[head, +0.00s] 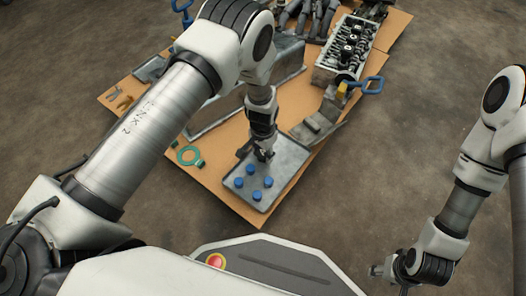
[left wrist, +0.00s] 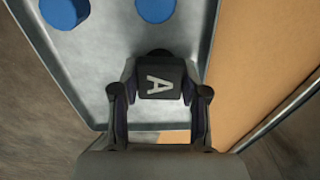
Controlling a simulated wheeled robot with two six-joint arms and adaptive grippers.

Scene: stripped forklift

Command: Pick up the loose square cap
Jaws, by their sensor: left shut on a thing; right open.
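A black square cap with a pale letter A (left wrist: 160,82) sits between the fingers of my left gripper (left wrist: 160,90) in the left wrist view. The fingers press on its two sides. In the head view my left gripper (head: 263,153) is low over the far part of a grey metal tray (head: 289,166); the cap is hard to make out there. I cannot tell whether the cap touches the tray. My right gripper (head: 378,270) is open and empty at the lower right, away from the cardboard.
Several blue round caps (head: 268,182) stand in the tray, close to my left gripper. Large metal parts, including an engine head (head: 347,48), lie farther back on the cardboard. The floor at right is clear.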

